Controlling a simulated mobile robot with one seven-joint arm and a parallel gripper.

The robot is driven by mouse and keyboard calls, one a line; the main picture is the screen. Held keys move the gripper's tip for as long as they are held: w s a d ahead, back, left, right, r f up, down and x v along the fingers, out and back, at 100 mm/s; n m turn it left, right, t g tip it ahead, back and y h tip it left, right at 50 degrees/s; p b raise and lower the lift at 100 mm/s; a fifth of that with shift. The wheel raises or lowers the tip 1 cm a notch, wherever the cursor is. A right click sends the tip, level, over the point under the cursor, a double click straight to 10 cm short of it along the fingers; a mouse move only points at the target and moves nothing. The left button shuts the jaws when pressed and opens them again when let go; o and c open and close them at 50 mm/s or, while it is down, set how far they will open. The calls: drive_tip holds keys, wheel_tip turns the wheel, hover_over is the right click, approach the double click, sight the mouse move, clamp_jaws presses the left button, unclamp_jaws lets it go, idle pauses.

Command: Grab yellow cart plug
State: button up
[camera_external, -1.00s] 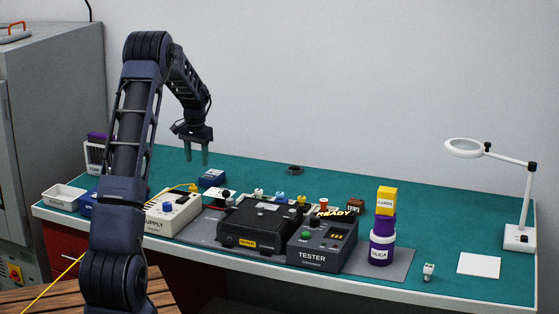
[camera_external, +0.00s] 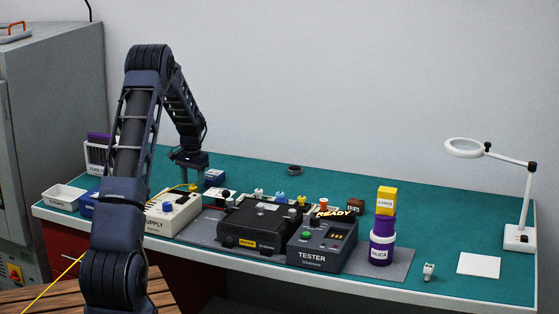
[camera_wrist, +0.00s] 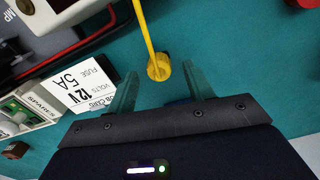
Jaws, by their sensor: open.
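The yellow plug (camera_wrist: 159,70) shows in the wrist view as a small yellow cylinder with a yellow cable running up from it. My gripper (camera_wrist: 161,82) is open, with one finger on each side and the plug roughly between the fingertips, near their ends. I cannot tell whether the fingers touch it. In the external view my gripper (camera_external: 191,166) is low over the back left of the bench, beside the yellow cable (camera_external: 187,187). The plug itself is hard to make out there.
The cream supply box (camera_external: 172,213) stands in front of my gripper. A blue box (camera_external: 214,178) is close on its right. In the wrist view a white label reading 12 V 5 A (camera_wrist: 82,84) lies close by the left finger.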

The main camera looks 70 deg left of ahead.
drive_tip(key=shift+f, duration=1.5)
drive_tip(key=c, duration=1.1)
drive_tip(key=shift+o, duration=0.2)
drive_tip(key=shift+r, duration=0.1)
